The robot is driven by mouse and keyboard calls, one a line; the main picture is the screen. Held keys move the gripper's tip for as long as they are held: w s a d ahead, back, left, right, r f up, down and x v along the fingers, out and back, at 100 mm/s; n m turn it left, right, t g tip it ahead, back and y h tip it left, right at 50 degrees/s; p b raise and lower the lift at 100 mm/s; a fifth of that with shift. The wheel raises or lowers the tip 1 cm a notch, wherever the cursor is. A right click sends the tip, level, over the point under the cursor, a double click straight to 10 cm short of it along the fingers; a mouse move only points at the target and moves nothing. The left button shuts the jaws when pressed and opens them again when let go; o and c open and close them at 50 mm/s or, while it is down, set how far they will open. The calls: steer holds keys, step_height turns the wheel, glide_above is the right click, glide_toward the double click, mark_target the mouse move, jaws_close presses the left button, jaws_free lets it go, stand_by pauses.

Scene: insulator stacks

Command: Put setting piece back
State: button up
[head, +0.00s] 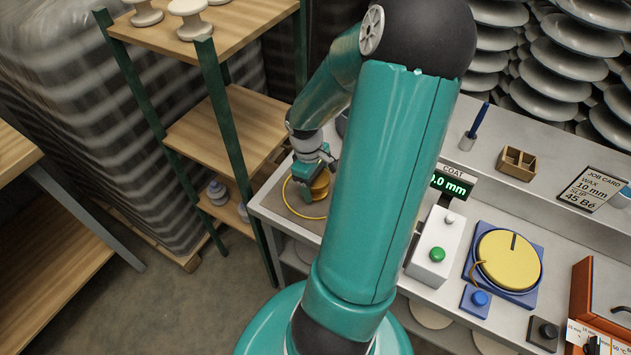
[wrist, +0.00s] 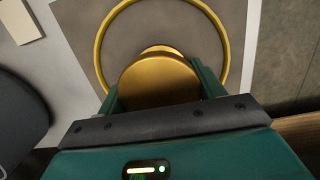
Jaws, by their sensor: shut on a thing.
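The setting piece, a round gold-coloured block (head: 321,186), is at the left end of the bench in the head view. In the wrist view the gold piece (wrist: 158,82) sits between my two green fingers, with a smaller rounded part showing beyond its broad face. My gripper (head: 314,180) is shut on it, pointing down. A thin yellow ring (head: 289,203) lies on a grey-brown mat (wrist: 82,30) below. In the wrist view the ring (wrist: 98,45) appears around the piece. I cannot tell whether the piece touches the mat.
A white box with a green button (head: 433,258), a yellow dial on a blue base (head: 508,260) and a COAT display (head: 450,184) are to the right. A wooden shelf rack (head: 225,125) stands close left of the bench. My arm hides the bench's middle.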

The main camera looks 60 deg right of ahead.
steer(key=o, duration=1.3)
steer(key=r, duration=0.4)
steer(key=w+r, duration=0.1)
steer(key=r, duration=0.7)
steer(key=shift+w, duration=0.4)
steer(key=shift+a, duration=0.1)
